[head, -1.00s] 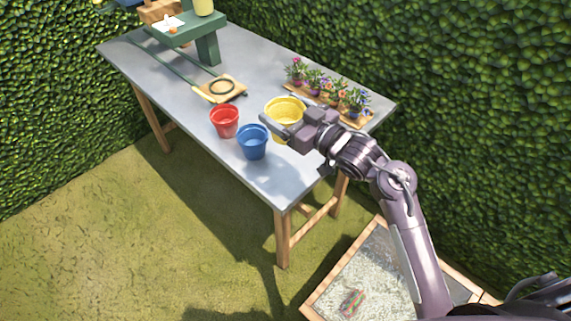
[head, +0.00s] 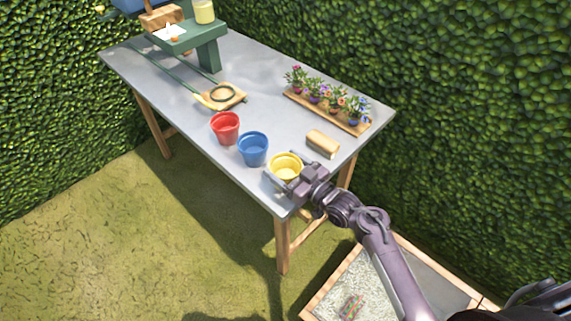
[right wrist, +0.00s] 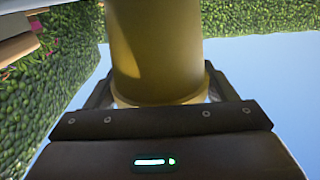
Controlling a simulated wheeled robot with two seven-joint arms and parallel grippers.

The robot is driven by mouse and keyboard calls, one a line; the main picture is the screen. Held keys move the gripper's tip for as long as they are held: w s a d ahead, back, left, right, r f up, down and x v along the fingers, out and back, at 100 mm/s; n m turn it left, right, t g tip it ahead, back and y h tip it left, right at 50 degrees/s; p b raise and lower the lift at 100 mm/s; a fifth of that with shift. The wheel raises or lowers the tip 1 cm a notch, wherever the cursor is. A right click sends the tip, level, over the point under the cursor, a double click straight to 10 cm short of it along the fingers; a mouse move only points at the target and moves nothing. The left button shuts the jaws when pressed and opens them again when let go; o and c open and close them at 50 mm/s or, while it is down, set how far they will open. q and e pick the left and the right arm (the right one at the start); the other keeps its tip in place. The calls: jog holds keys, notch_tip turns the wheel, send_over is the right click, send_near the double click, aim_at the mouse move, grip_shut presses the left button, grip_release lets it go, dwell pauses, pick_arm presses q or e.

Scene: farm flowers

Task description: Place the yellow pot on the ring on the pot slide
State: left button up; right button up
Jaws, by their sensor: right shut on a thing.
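The yellow pot (head: 286,166) is upright near the front right corner of the table in the head view. My right gripper (head: 285,182) is shut on it, and the pot fills the space between the fingers in the right wrist view (right wrist: 155,50). I cannot tell whether its base touches the table. The dark ring (head: 222,93) lies on the small wooden board of the pot slide (head: 213,104), at the near end of the green rails (head: 172,70). The ring is empty, to the upper left of the pot. My left gripper is out of view.
A blue pot (head: 253,149) and a red pot (head: 225,128) stand between the yellow pot and the slide. A wooden block (head: 322,143) and a flower tray (head: 300,100) are to the right. A green stand (head: 207,45) is at the back. The table middle is clear.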

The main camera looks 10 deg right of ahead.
jog(key=shift+f, duration=0.2)
jog(key=o, duration=1)
jog(key=shift+b, duration=0.3)
